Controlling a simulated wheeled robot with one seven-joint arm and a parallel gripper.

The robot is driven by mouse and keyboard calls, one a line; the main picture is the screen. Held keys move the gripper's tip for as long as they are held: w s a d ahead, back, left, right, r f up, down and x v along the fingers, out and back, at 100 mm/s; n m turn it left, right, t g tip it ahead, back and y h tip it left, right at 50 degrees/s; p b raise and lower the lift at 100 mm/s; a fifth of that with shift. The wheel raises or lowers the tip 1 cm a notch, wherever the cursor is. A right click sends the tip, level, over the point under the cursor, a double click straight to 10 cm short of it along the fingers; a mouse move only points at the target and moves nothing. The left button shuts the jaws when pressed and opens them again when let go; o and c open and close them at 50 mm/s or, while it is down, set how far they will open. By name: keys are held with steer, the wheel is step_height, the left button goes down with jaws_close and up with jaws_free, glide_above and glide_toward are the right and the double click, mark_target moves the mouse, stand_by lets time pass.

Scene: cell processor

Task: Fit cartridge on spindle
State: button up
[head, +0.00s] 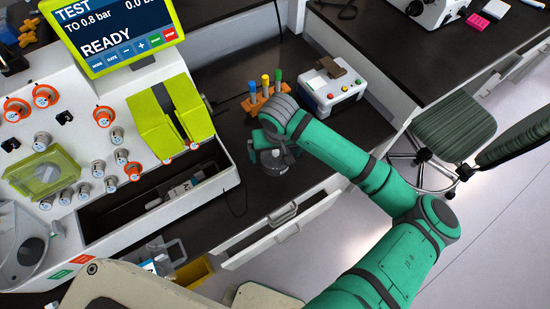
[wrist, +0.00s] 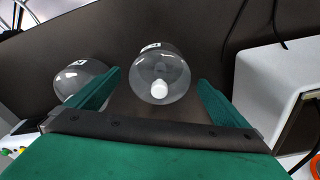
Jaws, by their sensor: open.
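Two clear, rounded vessels that look like cartridges lie on the dark counter in the wrist view. One (wrist: 160,75), with a white cap or port, is between the fingers of my gripper (wrist: 158,80). The other (wrist: 80,80) is just outside the left finger. My gripper is open, and I cannot tell whether a finger touches either vessel. In the head view my gripper (head: 272,160) is low over the counter, right of the white processor (head: 225,180). The vessels are mostly hidden by my arm there. I cannot pick out the spindle with certainty.
The processor carries a lit screen (head: 115,30), yellow-green covers (head: 172,115) and several knobs. A rack of coloured tubes (head: 265,90) and a small white device (head: 332,88) stand behind my gripper. An open drawer (head: 285,225) juts out in front. A green chair (head: 455,130) stands right.

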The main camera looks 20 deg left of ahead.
steer(key=shift+w+a+f, duration=0.1)
steer(key=shift+w+f, duration=0.1)
steer(key=shift+f, duration=1.15)
steer(key=shift+c, duration=0.7)
steer(key=c, duration=1)
steer(key=shift+r, duration=0.1)
